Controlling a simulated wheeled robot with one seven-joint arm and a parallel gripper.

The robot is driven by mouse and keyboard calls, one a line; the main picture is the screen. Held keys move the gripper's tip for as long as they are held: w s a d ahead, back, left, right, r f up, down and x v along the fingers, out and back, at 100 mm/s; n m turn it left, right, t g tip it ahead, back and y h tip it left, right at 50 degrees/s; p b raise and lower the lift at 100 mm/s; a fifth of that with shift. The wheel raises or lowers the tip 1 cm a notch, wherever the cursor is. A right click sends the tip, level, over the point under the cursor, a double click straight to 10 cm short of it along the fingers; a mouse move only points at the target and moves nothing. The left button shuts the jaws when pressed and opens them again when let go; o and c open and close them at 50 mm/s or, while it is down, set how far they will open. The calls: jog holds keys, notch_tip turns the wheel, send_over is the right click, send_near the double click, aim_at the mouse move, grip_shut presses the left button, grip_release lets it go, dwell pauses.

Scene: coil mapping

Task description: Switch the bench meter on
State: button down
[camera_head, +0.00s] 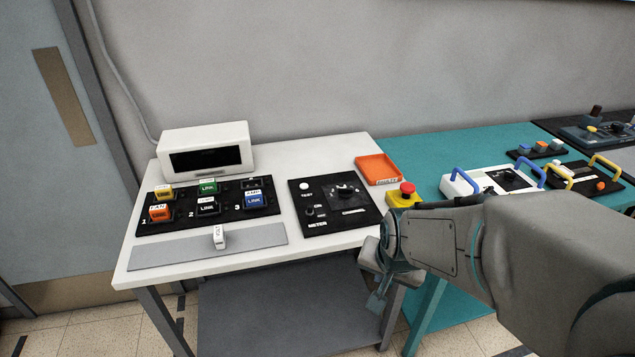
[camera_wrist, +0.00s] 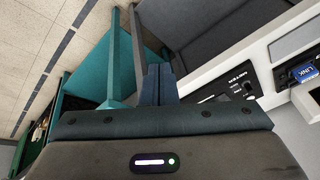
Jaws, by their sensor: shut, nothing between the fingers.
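The bench meter is a black panel (camera_head: 297,222) lettered METER, lying on the right part of the white table. It has a white button marked TEST (camera_head: 305,186), a small dark switch or knob (camera_head: 310,210) below that button, and a larger dark dial (camera_head: 345,191). The panel's edge also shows in the wrist view (camera_wrist: 229,88), at right. My gripper (camera_head: 376,302) hangs in front of the table's front right corner, below the tabletop and apart from the meter. Its fingers (camera_wrist: 160,82) are together and empty. The switch's position is too small to tell.
The white table (camera_head: 330,243) also holds a white display box (camera_head: 205,148), a black board (camera_head: 182,230) of coloured blocks, a grey strip with one white block, and an orange tray (camera_head: 379,169). A red-topped yellow button (camera_head: 404,195) stands right of the meter. A teal bench adjoins.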

jog(key=w+a+f+m+t+y, duration=0.2)
jog(key=w+a+f+m, duration=0.4)
jog(key=w+f, duration=0.15)
jog(key=m+t+y+p, duration=0.2)
jog(key=m+t, duration=0.5)
jog(key=m, duration=1.5)
send_near(311, 211)
jog(key=s+r, duration=0.1)
jog(key=s, duration=0.3)
jog(key=shift+d, duration=0.4)
jog(key=shift+w, duration=0.1)
jog(key=p+x, duration=0.1)
jog(key=x, duration=0.9)
jog(key=shift+d+p, duration=0.1)
jog(key=shift+p, duration=0.2)
jog(key=shift+r, duration=0.15)
